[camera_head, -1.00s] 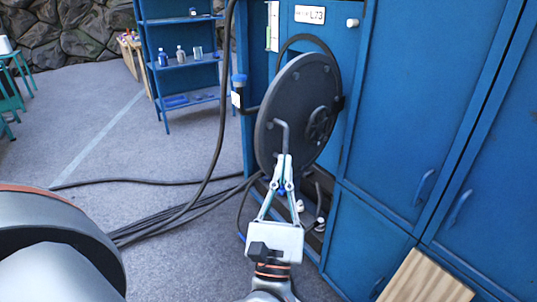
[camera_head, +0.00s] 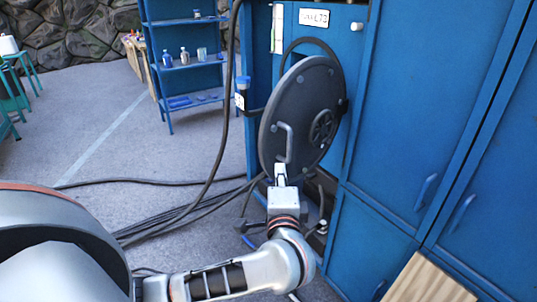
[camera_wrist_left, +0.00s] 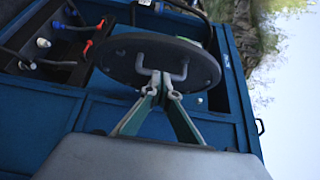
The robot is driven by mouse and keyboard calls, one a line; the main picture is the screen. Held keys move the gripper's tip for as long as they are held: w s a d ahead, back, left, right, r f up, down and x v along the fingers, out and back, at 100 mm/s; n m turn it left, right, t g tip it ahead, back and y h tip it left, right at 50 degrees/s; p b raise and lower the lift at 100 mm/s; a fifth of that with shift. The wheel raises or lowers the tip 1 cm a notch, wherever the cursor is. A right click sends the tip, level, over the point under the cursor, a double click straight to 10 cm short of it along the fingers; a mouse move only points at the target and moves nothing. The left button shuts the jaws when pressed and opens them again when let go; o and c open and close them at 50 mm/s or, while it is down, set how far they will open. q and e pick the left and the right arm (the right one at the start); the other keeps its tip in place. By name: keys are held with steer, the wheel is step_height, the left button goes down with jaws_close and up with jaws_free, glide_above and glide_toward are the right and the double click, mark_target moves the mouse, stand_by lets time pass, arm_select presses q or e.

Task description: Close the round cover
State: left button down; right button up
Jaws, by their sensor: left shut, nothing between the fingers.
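The round cover (camera_head: 300,105) is a dark grey disc with a bent bar handle (camera_head: 284,142) and a small spoked wheel. It stands swung out from the blue cabinet, with part of a dark round rim (camera_head: 300,42) showing behind it. My left gripper (camera_head: 280,170) is shut and empty at the cover's lower front, just below the handle. My right gripper is not in view.
Blue cabinet doors (camera_head: 430,100) fill the right side. A thick black cable (camera_head: 224,110) hangs left of the cover, and more cables (camera_head: 175,213) lie on the floor. A blue shelf (camera_head: 185,65) with bottles stands behind. A wooden board (camera_head: 425,280) is at lower right.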

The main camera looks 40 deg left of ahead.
mark_target(268, 148)
arm_select(q)
steer(key=shift+w+a+p, duration=0.25)
steer(key=shift+w+a, duration=0.5)
steer(key=shift+a, duration=0.3)
steer(key=shift+w+a+p, duration=0.25)
steer(key=shift+w+a, duration=0.45)
steer(key=shift+a, duration=0.4)
steer(key=shift+w+a+p, duration=0.25)
steer(key=shift+w+a, duration=0.5)
steer(key=shift+a, duration=0.3)
